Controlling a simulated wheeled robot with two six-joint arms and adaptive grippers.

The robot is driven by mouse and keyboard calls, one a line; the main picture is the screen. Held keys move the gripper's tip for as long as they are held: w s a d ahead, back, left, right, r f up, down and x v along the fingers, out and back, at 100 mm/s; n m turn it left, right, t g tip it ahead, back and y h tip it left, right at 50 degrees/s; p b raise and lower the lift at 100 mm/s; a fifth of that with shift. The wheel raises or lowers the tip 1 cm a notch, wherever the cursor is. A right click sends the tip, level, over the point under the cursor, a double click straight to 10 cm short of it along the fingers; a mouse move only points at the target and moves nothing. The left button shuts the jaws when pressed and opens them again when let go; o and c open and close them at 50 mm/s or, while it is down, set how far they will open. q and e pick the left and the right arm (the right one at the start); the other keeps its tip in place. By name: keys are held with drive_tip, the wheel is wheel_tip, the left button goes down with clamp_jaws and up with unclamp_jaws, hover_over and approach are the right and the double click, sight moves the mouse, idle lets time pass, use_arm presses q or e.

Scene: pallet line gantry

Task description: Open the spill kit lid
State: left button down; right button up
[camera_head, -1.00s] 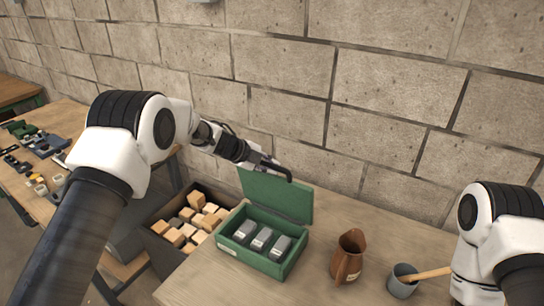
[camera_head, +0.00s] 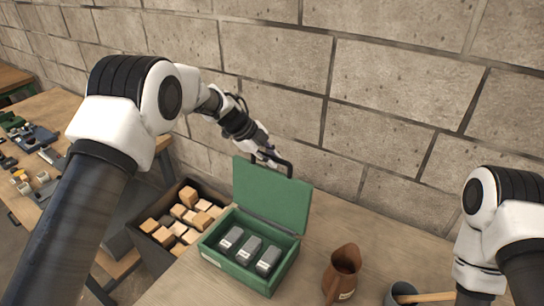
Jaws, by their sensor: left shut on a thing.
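The spill kit is a green box (camera_head: 238,275) on the wooden table, with several grey blocks (camera_head: 249,250) inside. Its green lid (camera_head: 270,197) stands raised, hinged along the back edge of the box, roughly upright. My left gripper (camera_head: 276,160) is at the top edge of the lid, shut on the dark handle (camera_head: 286,166) there; its fingertips are small and partly hidden. My right arm (camera_head: 497,230) comes in at the right edge; its gripper is outside the view.
A dark crate (camera_head: 155,250) of wooden blocks stands left of the box. A block wall (camera_head: 400,90) rises behind the table.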

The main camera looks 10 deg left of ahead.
use_arm(q)
drive_tip(key=c, duration=1.1)
unclamp_jaws()
drive_tip(key=shift+f, duration=0.1)
drive_tip(key=shift+c, duration=0.2)
drive_tip(key=shift+w+d, duration=0.1)
drive_tip(key=shift+d, duration=0.05)
drive_tip(key=v, duration=1.2)
drive_tip(key=shift+f, duration=0.1)
